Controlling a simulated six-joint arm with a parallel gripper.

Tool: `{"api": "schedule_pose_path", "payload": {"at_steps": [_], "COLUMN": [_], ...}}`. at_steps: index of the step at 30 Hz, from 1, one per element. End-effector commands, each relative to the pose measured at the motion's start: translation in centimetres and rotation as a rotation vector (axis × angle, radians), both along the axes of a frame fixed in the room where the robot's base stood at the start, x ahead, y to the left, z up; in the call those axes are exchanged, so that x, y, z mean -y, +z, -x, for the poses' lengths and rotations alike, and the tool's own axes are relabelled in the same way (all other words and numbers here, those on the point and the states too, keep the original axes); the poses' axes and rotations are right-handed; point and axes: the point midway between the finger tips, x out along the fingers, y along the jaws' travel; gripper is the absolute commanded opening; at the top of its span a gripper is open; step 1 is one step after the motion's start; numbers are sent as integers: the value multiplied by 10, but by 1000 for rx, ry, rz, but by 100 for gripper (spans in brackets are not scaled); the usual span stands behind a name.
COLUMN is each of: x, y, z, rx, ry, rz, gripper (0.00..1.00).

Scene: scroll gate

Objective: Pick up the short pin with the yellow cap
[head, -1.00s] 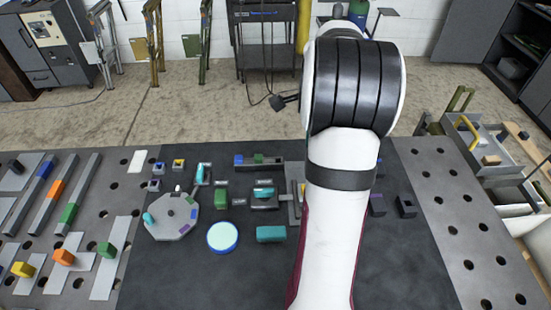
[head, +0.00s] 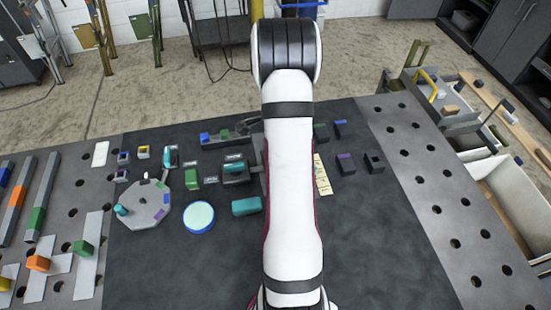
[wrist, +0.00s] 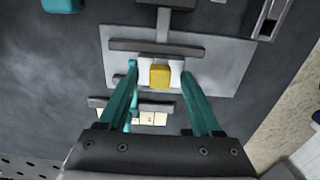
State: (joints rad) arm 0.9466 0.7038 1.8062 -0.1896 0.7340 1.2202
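In the wrist view a yellow cap (wrist: 160,76) shows from above, over a white patch on a light grey plate (wrist: 222,72). Any pin shaft below it is hidden. My gripper (wrist: 160,70) has two long teal fingers spread apart, one on each side of the yellow cap. Gaps show between the cap and both fingers, and nothing is held. I cannot tell the fingertips' height above the plate. In the head view my arm covers this spot, and the gripper is hidden.
Dark bars (wrist: 155,48) cross the plate before and behind the cap. A cream card (head: 322,176) lies right of my arm. A teal block (head: 246,206), a round blue-rimmed disc (head: 199,217) and an octagonal plate (head: 143,204) stand left. The mat's front right (head: 380,250) is clear.

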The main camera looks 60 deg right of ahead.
Motion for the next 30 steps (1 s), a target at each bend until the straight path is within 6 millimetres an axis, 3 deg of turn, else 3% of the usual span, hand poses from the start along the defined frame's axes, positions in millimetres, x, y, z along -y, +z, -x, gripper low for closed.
{"api": "schedule_pose_path", "payload": {"at_steps": [2, 10, 30], "x": [0, 0, 0], "y": [0, 0, 0], "z": [0, 0, 0], "rx": [-1, -1, 0], "ry": [0, 0, 0], "rz": [-1, -1, 0], "gripper": [49, 0, 0]}}
